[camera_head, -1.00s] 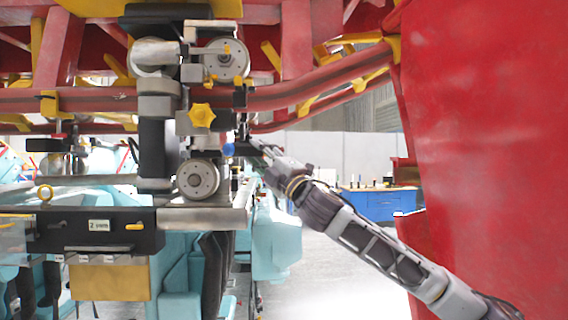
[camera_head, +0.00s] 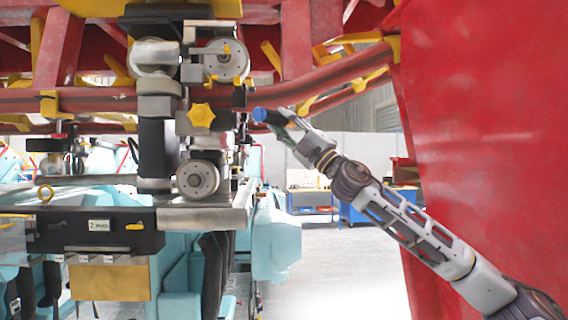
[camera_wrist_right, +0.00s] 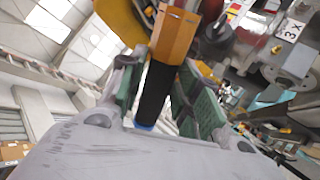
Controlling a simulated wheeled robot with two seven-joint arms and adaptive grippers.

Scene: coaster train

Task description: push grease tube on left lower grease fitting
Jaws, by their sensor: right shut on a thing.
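My right gripper (camera_head: 283,117) is shut on the grease tube. The tube's blue end (camera_head: 259,114) points left in the head view, right of the wheel assembly and apart from it. In the right wrist view, the tube's black body (camera_wrist_right: 155,92) lies between the green finger pads of the gripper (camera_wrist_right: 163,95). An orange block (camera_wrist_right: 174,35) shows at the tube's far end; whether it touches is unclear. The grey lower wheel (camera_head: 197,180) is below and left of the gripper. I cannot clearly make out the left lower grease fitting. My left gripper is not in view.
The upper wheel (camera_head: 226,61) and yellow star knob (camera_head: 201,115) are left of my gripper. A red rail (camera_head: 305,86) runs just above it. A large red panel (camera_head: 480,120) stands at right. A blue workbench (camera_head: 375,208) is behind. Open floor shows below my arm.

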